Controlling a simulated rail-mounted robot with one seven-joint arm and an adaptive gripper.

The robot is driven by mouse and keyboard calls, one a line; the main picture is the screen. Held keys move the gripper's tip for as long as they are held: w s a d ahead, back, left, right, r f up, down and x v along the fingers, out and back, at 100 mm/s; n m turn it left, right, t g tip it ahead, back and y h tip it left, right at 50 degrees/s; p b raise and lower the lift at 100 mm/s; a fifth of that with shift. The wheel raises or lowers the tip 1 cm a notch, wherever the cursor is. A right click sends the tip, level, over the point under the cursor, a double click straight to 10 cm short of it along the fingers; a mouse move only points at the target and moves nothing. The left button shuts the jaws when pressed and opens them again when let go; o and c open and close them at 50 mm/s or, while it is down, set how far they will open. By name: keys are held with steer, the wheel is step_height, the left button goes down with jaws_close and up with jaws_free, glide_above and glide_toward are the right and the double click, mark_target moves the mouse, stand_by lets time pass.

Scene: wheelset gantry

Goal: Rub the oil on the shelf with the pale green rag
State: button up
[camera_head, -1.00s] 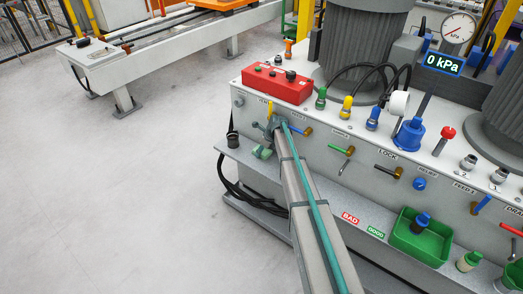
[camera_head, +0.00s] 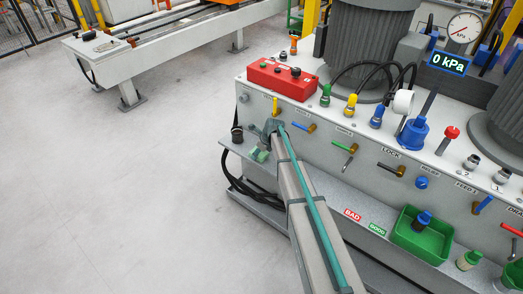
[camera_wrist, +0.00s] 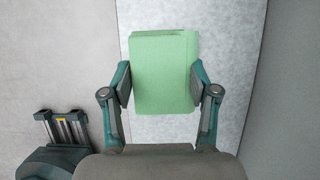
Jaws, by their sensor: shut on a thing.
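The pale green rag (camera_wrist: 164,72) is a folded, flat block between the fingers of my gripper (camera_wrist: 162,85) in the wrist view. My gripper is shut on it, with a finger pressing each side. In the head view my gripper (camera_head: 264,148) is at the left end of the shelf (camera_head: 318,197), and the rag (camera_head: 260,155) shows small beside it, low over the shelf. In the wrist view the shelf (camera_wrist: 180,127) is a light grey strip behind the rag. Whether the rag touches it I cannot tell. No oil can be made out; the rag and my arm hide part of the shelf.
A black cylindrical thing (camera_head: 237,134) stands at the shelf's left end. A green bin (camera_head: 420,236) with a blue-topped item stands on the shelf at right. Valve levers stick out of the panel above, including a yellow one (camera_head: 276,107). Open floor lies left.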

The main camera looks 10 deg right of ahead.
steer(key=shift+s+a+f, duration=0.15)
steer(key=shift+s+a, duration=0.2)
steer(key=shift+s, duration=0.05)
steer(key=shift+w+r+p, duration=0.1)
steer(key=shift+r+p, duration=2)
steer(key=shift+r, duration=0.95)
steer(key=shift+r+p, duration=1.15)
steer(key=shift+r, duration=0.4)
steer(key=shift+f, duration=0.2)
